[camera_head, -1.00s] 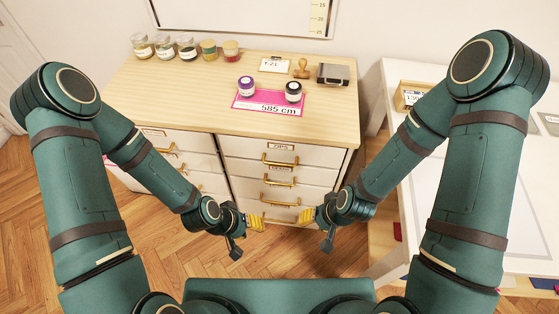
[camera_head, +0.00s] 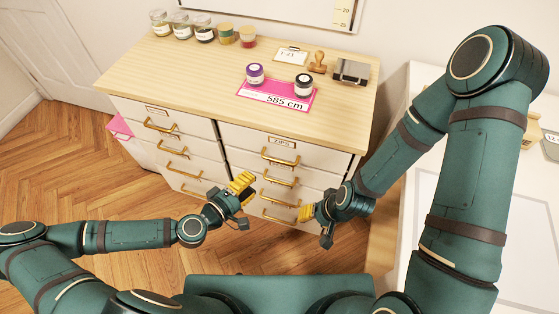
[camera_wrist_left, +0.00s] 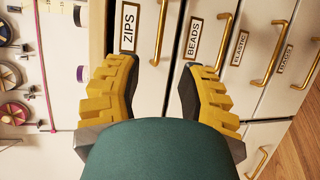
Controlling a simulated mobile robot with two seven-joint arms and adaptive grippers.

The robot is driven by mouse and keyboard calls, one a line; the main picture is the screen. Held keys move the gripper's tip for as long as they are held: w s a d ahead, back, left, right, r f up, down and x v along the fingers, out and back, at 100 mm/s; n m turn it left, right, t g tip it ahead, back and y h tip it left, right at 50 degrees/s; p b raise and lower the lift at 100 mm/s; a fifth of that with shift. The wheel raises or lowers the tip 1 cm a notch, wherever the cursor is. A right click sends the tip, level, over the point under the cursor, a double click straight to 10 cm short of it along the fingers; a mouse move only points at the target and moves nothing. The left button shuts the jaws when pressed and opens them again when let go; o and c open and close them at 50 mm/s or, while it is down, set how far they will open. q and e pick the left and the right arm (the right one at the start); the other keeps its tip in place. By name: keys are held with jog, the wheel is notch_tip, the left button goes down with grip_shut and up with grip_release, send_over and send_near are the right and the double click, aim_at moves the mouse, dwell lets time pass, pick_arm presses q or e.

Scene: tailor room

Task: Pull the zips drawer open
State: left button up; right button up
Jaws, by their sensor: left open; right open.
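The zips drawer (camera_head: 254,143) is the top drawer of the right column of the white cabinet and looks shut. Its label, ZIPS, and brass handle (camera_head: 280,158) show in the head view. In the left wrist view the ZIPS label (camera_wrist_left: 128,27) and handle (camera_wrist_left: 161,30) appear sideways. My left gripper (camera_head: 243,187) is open and empty, below and left of that handle in the head view. In the left wrist view its yellow fingers (camera_wrist_left: 160,78) are apart, with the handle's near end between them in the picture; contact cannot be told. My right gripper (camera_head: 306,214) is open, by the lower drawers.
More drawers with brass handles lie below and to the left; a BEADS label (camera_wrist_left: 195,38) is beside ZIPS. A white table (camera_head: 470,220) stands right.

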aim_at(279, 161)
pick_arm(q)
jog(key=b+x, duration=0.1)
jog(key=x, duration=1.2)
jog(key=shift+d, duration=0.1)
grip_shut()
